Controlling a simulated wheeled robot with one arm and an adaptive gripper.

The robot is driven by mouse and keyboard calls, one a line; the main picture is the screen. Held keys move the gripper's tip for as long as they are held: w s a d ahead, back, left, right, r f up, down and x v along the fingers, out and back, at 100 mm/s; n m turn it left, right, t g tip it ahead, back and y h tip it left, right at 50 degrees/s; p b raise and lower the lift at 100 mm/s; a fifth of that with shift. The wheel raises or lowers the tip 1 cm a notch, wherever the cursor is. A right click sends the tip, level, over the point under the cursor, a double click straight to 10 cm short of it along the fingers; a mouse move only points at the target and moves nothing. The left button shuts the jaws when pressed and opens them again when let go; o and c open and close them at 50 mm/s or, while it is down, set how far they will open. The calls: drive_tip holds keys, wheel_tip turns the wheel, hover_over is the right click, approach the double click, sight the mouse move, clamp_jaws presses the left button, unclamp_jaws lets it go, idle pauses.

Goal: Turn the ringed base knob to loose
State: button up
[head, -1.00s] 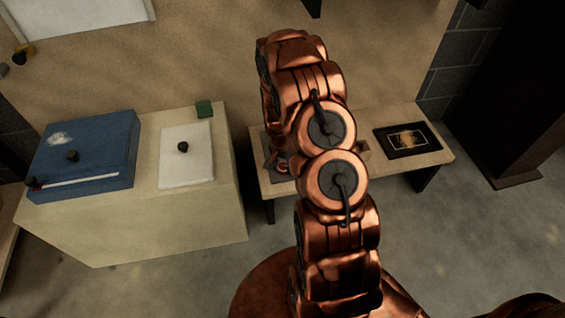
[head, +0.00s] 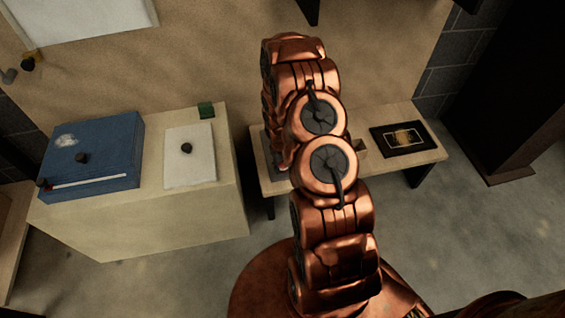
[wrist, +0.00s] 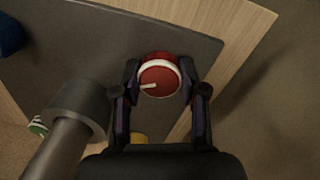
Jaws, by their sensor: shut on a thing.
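The ringed base knob (wrist: 160,80) is red with a white ring around it and a white pointer line on its face. In the wrist view the pointer points to the left. It stands on a dark grey plate (wrist: 95,40). My gripper (wrist: 160,68) has one finger on each side of the knob and is shut on it. In the head view my own arm hides the gripper and the knob.
In the wrist view a grey cylinder (wrist: 78,105) with a rod stands left of my fingers. A yellow piece (wrist: 138,138) is partly hidden below. In the head view a low bench (head: 435,150) holds a dark framed panel (head: 403,138); a blue case (head: 90,160) sits on the left cabinet.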

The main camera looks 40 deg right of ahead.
drive_tip(key=n+p, duration=0.3)
drive_tip(key=n, duration=0.3)
drive_tip(key=shift+d+r, duration=0.1)
drive_tip(key=shift+r, duration=0.05)
drive_tip(key=n+p, duration=0.1)
drive_tip(key=n, duration=0.5)
drive_tip(key=shift+p, duration=0.4)
drive_tip(key=shift+d, duration=0.1)
drive_tip(key=o, duration=1.1)
drive_tip(key=shift+o, duration=0.2)
drive_tip(key=shift+t, duration=0.3)
wheel_tip(320, 180, up, 12)
drive_tip(key=shift+s, duration=0.25)
